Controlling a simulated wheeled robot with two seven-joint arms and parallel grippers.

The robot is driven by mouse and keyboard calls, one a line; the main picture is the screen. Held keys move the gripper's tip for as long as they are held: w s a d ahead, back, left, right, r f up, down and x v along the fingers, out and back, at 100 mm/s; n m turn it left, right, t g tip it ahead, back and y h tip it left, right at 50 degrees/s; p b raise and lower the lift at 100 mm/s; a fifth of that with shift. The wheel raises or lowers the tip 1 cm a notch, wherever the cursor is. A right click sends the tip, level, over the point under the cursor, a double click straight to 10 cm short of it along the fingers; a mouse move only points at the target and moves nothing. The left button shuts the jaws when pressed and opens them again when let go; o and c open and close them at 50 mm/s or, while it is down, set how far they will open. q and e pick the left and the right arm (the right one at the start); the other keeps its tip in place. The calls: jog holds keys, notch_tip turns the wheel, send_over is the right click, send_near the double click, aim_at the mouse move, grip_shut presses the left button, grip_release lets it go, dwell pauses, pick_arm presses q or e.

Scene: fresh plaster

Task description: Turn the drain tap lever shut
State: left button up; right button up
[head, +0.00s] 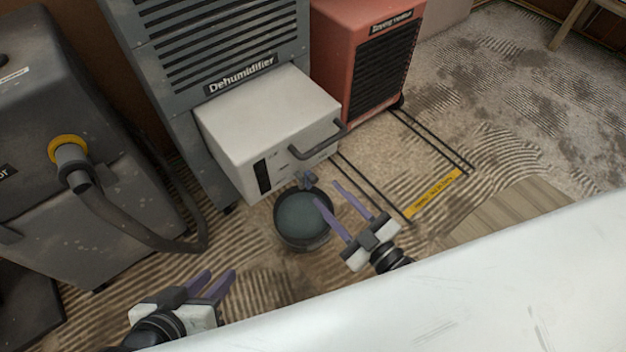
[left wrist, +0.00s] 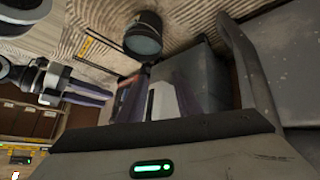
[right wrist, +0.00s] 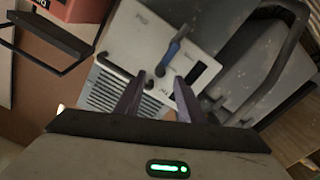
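The drain tap (head: 306,180) is a small dark fitting low on the front of the dehumidifier's white tank (head: 270,115), above the rim of a dark bucket (head: 304,236) of water. Its blue lever (right wrist: 174,54) shows in the right wrist view, slanting across the tank face beyond my fingertips. My right gripper (head: 327,194) is open and empty, with its purple fingers pointing toward the tap, to its right and apart from it. My left gripper (head: 222,276) is open and empty, low at the left, away from the tap. The bucket also shows in the left wrist view (left wrist: 142,42).
The grey dehumidifier (head: 215,45) stands behind the tank, which has a dark handle (head: 318,140). A red heater (head: 365,50) stands to the right. A grey machine with a hose (head: 135,228) stands left. A yellow label (head: 433,194) lies on the ribbed floor. A white surface (head: 450,290) fills the foreground.

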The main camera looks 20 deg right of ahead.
aim_at(316, 182)
jog(key=b+x, duration=0.1)
jog(key=x, duration=0.6)
jog(key=shift+w+b, duration=0.15)
jog(key=shift+b, duration=0.2)
